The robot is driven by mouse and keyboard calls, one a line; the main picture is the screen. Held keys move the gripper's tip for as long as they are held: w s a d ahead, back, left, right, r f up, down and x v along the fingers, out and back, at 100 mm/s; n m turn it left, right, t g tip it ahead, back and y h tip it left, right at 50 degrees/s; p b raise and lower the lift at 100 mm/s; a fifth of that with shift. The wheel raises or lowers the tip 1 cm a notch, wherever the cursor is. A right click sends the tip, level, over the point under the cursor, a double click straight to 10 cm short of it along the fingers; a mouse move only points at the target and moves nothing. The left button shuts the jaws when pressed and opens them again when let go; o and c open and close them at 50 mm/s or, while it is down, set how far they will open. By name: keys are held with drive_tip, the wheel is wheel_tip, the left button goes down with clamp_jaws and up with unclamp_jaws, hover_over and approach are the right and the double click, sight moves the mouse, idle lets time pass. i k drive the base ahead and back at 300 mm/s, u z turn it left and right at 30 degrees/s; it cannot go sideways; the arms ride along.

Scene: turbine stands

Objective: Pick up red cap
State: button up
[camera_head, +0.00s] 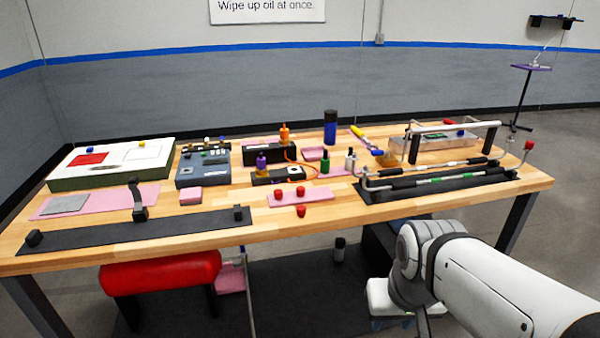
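Several small red caps show on the wooden workbench (330,226). One red cap (278,195) and a second red cap (301,191) stand on a pink mat (318,199) near the middle of the bench. A third red cap (301,211) sits closer to the bench's front edge. My white arm reaches in from the lower right, in front of the bench. Its gripper end is not visible.
A black rail fixture (435,186) with metal rods lies right of the caps. A long black plate (180,228) lies left. Bottles, including a blue one (330,128), stand behind.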

sight(300, 189)
drive_tip(key=i, duration=0.9)
drive_tip(key=z, duration=0.05)
